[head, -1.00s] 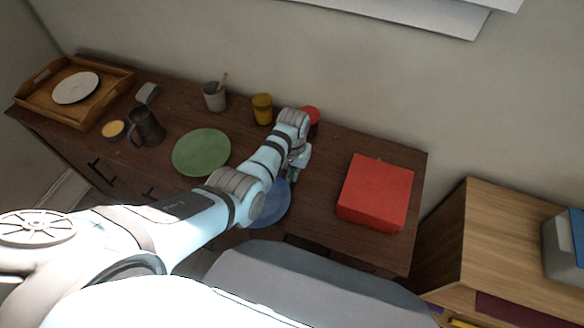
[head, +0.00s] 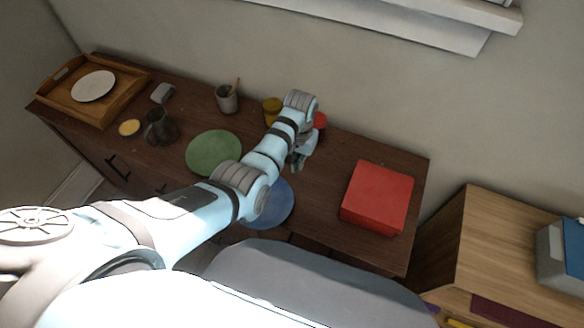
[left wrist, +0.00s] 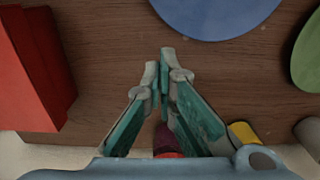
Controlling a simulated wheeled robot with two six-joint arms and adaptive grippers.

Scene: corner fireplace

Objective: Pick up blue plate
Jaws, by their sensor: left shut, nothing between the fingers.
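The blue plate (head: 276,204) lies on the dark wooden cabinet top near its front edge, partly hidden behind my left arm in the head view. In the left wrist view the blue plate (left wrist: 215,14) is at the top, cut off by the frame edge. My left gripper (head: 296,166) is just behind the plate. In the left wrist view my left gripper (left wrist: 160,56) has its fingertips together with nothing held, apart from the plate. My right gripper is not in view.
A green plate (head: 212,150) lies left of the arm. A red box (head: 378,195) stands to the right. A yellow cup (head: 271,108), a red item (head: 320,121), a grey cup (head: 227,100), a dark mug (head: 158,128) and a wooden tray (head: 120,92) are also on the cabinet.

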